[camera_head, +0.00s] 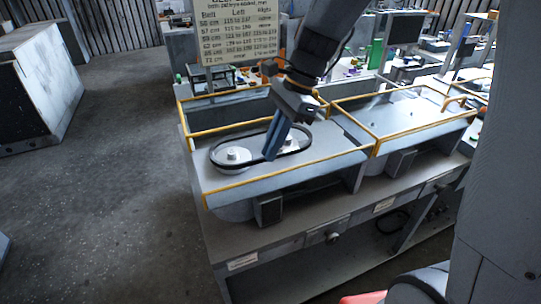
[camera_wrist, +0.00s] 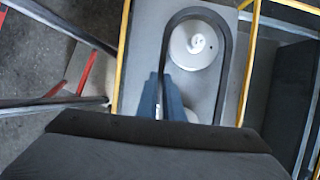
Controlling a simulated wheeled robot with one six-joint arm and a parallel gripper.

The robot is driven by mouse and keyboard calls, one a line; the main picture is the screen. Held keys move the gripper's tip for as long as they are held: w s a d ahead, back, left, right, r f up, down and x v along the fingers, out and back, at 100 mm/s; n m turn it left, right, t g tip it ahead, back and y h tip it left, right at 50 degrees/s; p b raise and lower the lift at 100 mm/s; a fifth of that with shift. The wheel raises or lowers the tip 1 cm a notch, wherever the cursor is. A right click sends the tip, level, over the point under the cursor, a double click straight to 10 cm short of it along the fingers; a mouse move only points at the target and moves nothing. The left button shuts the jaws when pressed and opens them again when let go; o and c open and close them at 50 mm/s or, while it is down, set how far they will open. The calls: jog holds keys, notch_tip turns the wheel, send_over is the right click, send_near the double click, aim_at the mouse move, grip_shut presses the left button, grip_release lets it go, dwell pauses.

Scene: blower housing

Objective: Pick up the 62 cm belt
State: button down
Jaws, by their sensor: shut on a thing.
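A black belt (camera_head: 220,146) forms a long loop around two pale round pulleys on the grey housing deck. The left pulley (camera_head: 233,155) shows clearly; the right pulley (camera_head: 292,145) is partly behind my gripper. In the wrist view the belt (camera_wrist: 225,30) arcs around one pulley (camera_wrist: 195,45) with a gap between them. My gripper (camera_head: 272,157) points down at the near side of the loop. Its blue fingers (camera_wrist: 161,98) are shut on the belt's side run. No length mark is readable on the belt. I cannot tell how high it sits above the deck.
Yellow rails (camera_head: 280,177) edge the deck around the pulleys. A second railed bay (camera_head: 400,115) lies to the right. A sign (camera_head: 240,35) listing belt lengths stands behind. Another black loop (camera_head: 392,222) lies on the shelf below.

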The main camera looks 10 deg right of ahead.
notch_tip(320, 180, up, 12)
jog(key=p, duration=0.4)
dwell(0.4)
